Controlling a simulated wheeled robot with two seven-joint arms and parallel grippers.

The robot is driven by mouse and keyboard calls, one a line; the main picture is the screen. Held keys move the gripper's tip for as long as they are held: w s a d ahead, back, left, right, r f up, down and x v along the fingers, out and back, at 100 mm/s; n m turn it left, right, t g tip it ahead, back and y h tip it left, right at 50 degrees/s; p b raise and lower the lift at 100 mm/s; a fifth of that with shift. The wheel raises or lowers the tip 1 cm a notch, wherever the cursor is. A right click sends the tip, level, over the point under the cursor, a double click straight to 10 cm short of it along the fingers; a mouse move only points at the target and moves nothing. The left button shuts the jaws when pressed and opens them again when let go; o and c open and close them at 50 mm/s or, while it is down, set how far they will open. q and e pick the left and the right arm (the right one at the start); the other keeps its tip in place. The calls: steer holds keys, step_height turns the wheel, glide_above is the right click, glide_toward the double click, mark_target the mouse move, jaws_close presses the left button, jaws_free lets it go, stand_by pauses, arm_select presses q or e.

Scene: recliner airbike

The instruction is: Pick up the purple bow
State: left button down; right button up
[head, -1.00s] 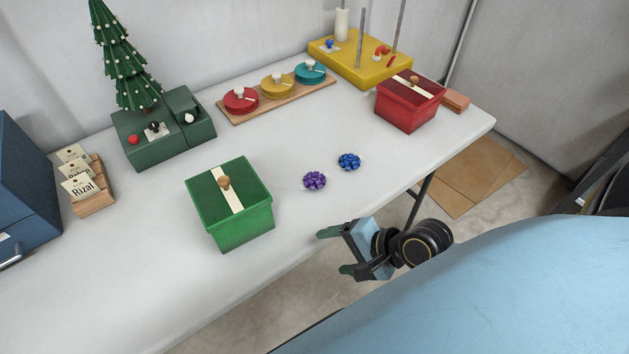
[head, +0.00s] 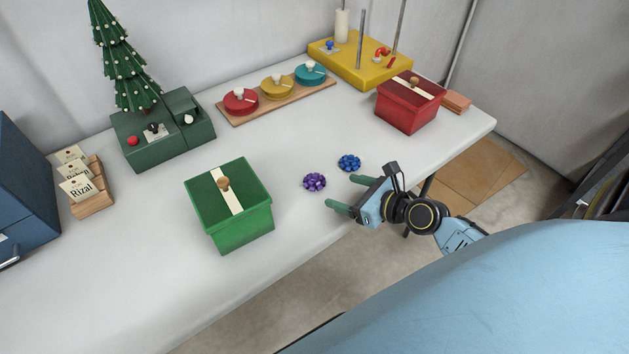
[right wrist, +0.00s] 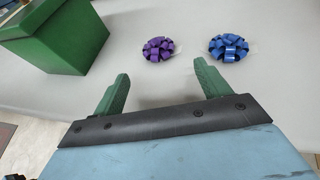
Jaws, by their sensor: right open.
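The purple bow (head: 314,182) lies on the white table between the green box and my right gripper. It also shows in the right wrist view (right wrist: 158,49), beyond the fingertips and roughly between them. My right gripper (head: 344,193) is open and empty at the table's front edge, just right of the purple bow and apart from it. Its two green fingers are spread in the right wrist view (right wrist: 161,71). A blue bow (head: 349,162) lies behind and to the right of the purple one. My left gripper is not in view.
A green lidded box (head: 243,232) stands left of the purple bow. A red lidded box (head: 408,112) stands farther back at the right. Round tins (head: 277,87) and a yellow stand (head: 360,64) line the back. The table around the bows is clear.

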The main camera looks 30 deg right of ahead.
mark_target(322, 183)
steer(key=x, duration=0.2)
steer(key=shift+w+f, duration=0.15)
steer(key=shift+w, duration=0.05)
steer(key=shift+w+a+f, duration=0.1)
steer(key=shift+w+a, duration=0.1)
steer(key=shift+w, duration=0.2)
steer(key=b+x, duration=0.1)
steer(key=x, duration=0.3)
steer(key=shift+w+a+b, duration=0.2)
steer(key=shift+b, duration=0.2)
steer(key=shift+w+a, duration=0.1)
steer(key=shift+w, duration=0.15)
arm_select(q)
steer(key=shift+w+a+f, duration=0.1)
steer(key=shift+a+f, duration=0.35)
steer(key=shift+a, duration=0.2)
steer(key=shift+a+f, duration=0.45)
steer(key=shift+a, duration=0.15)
arm_select(e)
steer(key=c, duration=1.1)
